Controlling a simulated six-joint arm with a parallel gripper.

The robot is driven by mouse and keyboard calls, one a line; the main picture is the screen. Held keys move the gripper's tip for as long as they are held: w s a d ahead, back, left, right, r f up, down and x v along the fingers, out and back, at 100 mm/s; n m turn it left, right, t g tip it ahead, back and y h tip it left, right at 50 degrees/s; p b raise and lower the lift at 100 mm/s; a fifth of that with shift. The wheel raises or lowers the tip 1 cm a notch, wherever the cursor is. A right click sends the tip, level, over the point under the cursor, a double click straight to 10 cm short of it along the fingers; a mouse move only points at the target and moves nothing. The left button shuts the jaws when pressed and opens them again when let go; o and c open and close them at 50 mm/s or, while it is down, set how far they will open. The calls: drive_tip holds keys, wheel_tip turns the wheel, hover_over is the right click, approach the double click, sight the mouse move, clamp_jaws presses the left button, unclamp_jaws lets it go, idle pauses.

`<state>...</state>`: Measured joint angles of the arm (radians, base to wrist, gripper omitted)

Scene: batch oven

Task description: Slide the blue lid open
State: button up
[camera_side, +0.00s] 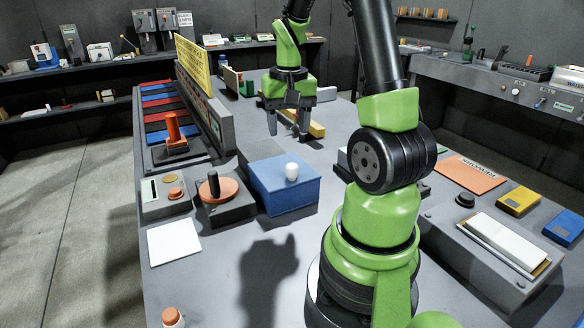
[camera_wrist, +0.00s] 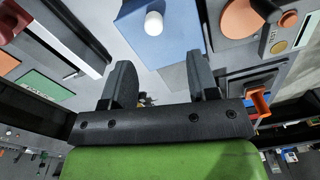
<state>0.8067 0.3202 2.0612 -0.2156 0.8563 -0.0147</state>
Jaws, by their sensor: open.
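The blue lid (camera_side: 284,178) sits on a box on the grey table, left of my arm's base in the side view. A white round knob (camera_side: 292,172) stands on its top. The lid also shows in the wrist view (camera_wrist: 178,42), with the knob (camera_wrist: 154,23) near the top edge. My gripper (camera_side: 288,132) is behind the lid in the side view, pointing down, apart from it. Its two fingers (camera_wrist: 163,80) are spread with nothing held between them. A grey block or surface adjoins the lid's far side.
An orange disc with a black handle (camera_side: 215,187) stands left of the lid. A red lever (camera_side: 174,132) and a grey panel with a yellow sign (camera_side: 192,65) rise behind it. A yellow bar (camera_side: 316,130) lies near my gripper. Table in front of the lid is clear.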

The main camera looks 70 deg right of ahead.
sight(291, 166)
drive_tip(key=shift+s+d+f, duration=0.2)
drive_tip(key=shift+d+f, duration=0.2)
drive_tip(key=shift+f, duration=0.35)
wheel_tip(291, 166, down, 9)
drive_tip(key=shift+f, duration=0.2)
clamp_jaws()
